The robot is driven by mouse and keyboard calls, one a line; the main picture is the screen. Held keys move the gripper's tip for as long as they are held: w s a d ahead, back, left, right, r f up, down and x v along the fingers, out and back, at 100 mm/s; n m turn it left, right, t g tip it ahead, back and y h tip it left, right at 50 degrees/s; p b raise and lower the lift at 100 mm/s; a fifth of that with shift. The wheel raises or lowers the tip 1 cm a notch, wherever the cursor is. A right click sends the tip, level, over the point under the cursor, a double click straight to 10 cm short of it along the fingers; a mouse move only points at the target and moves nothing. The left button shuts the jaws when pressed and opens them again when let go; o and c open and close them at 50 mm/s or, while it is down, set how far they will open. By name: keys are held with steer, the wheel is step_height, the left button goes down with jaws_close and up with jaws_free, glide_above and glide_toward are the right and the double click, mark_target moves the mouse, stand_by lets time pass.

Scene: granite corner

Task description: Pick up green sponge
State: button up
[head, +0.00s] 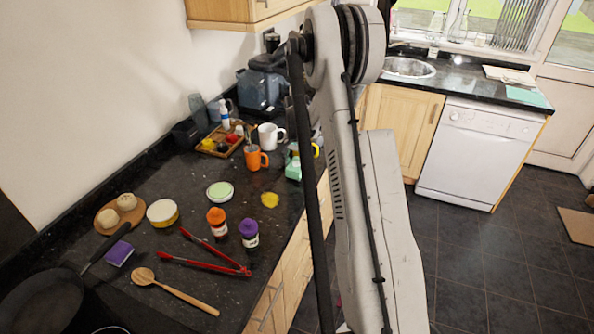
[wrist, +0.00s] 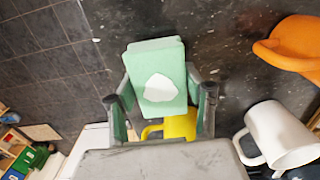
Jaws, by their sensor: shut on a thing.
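The green sponge (wrist: 158,58) is a pale mint block with a white patch, in the middle of the wrist view. My gripper (wrist: 161,98) has one finger on each side of the sponge and is shut on it. In the head view the sponge (head: 293,168) shows as a small green shape at the counter's right edge, partly hidden by my arm. I cannot tell whether it touches the counter.
A yellow mug (wrist: 180,124) is just by the sponge. A white mug (head: 269,136) and an orange mug (head: 255,157) stand to its left. The floor drops away right of the counter.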

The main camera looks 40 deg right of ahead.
step_height(320, 180, up, 3)
steer(key=shift+a+f+b, duration=0.1)
steer(key=shift+a+b, duration=0.05)
steer(key=shift+b, duration=0.25)
steer(key=a+r+b, duration=0.2)
steer(key=a+r, duration=0.4)
steer(key=a, duration=0.5)
steer(key=shift+w+a+r, duration=0.15)
steer(key=shift+w+r, duration=0.1)
steer(key=shift+r, duration=0.1)
